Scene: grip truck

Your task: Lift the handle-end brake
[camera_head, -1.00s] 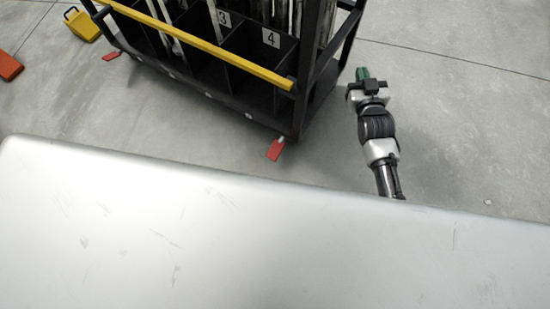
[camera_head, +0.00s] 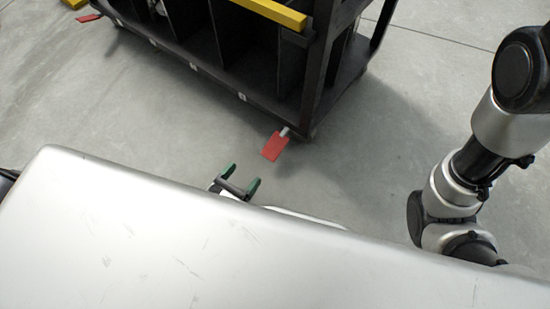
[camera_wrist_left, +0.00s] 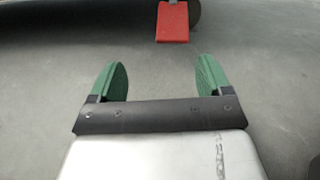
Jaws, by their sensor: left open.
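A flat red brake pedal (camera_head: 274,146) sticks out low from the near corner of the dark truck, just above the floor. It also shows in the left wrist view (camera_wrist_left: 173,22) at top centre, where its upper end is cut off. My left gripper (camera_head: 241,179) has green fingertips spread apart, with nothing between them. It is close below and left of the pedal in the head view and apart from it. In the left wrist view the gripper (camera_wrist_left: 158,82) points toward the pedal, which lies beyond and slightly right of centre. My right gripper is not in view.
The dark truck (camera_head: 310,95) with a yellow bar (camera_head: 270,12) stands at the top. Another red pedal (camera_head: 88,18) is at its far left corner. My silver body top fills the bottom, hiding part of the left wrist. Grey floor around the near pedal is clear.

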